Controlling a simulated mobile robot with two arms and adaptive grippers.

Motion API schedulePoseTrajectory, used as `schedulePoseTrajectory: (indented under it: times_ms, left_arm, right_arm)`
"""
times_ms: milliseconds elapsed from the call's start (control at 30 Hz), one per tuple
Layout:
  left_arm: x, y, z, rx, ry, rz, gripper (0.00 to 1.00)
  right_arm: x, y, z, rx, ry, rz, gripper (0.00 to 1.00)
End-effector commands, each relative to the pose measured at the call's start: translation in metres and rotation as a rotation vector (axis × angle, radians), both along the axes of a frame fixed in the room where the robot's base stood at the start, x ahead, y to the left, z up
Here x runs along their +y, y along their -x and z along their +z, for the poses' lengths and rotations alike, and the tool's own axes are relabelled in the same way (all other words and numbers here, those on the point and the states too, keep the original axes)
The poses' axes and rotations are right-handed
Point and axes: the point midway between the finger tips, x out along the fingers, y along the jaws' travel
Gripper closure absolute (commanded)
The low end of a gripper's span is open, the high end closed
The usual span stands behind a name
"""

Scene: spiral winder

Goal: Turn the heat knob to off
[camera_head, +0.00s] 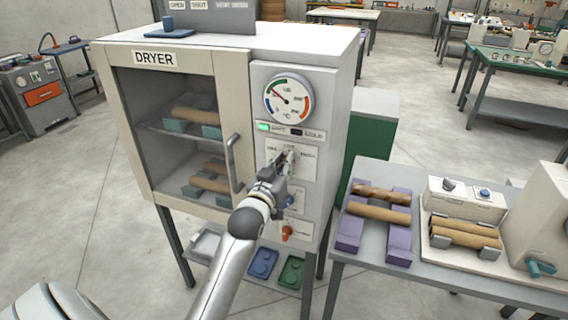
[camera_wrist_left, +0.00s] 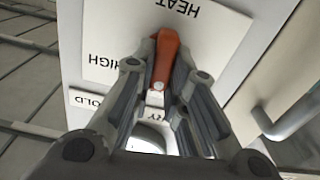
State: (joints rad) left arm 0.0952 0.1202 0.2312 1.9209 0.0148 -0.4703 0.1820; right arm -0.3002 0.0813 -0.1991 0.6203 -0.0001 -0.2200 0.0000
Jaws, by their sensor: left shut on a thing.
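The dryer (camera_head: 120,100) is a beige cabinet with a control panel on its right side. The heat knob (camera_wrist_left: 165,58) is orange-red and sits on a white plate marked HEAT and HIGH, seen upside down in the left wrist view. My left gripper (camera_head: 286,160) reaches the panel below the round gauge (camera_head: 290,99). In the left wrist view, the left gripper (camera_wrist_left: 162,90) has its fingers on either side of the knob, shut on it. In the head view the gripper mostly hides the knob. My right gripper is not in view.
The dryer door handle (camera_head: 233,163) stands out just left of the gripper. A side table (camera_head: 430,270) with brown tubes stands to the right. A green indicator (camera_head: 263,127) is lit.

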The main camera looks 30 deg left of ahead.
Motion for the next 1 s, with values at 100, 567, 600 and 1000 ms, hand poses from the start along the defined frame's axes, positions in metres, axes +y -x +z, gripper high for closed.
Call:
schedulePoseTrajectory:
  times_ms: [100, 567, 600, 1000]
  left_arm:
    - [0.001, 0.000, 0.002, -0.019, 0.085, 0.001, 1.00]
    - [0.006, 0.001, 0.000, -0.119, 0.500, 0.001, 1.00]
    - [0.006, 0.001, 0.000, -0.128, 0.536, 0.001, 1.00]
    - [0.009, 0.002, -0.004, -0.197, 0.821, 0.001, 1.00]
  right_arm:
    - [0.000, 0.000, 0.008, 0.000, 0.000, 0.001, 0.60]
    - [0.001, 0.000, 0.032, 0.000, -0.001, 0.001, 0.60]
    - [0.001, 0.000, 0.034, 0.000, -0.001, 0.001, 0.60]
    - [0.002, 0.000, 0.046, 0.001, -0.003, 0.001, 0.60]
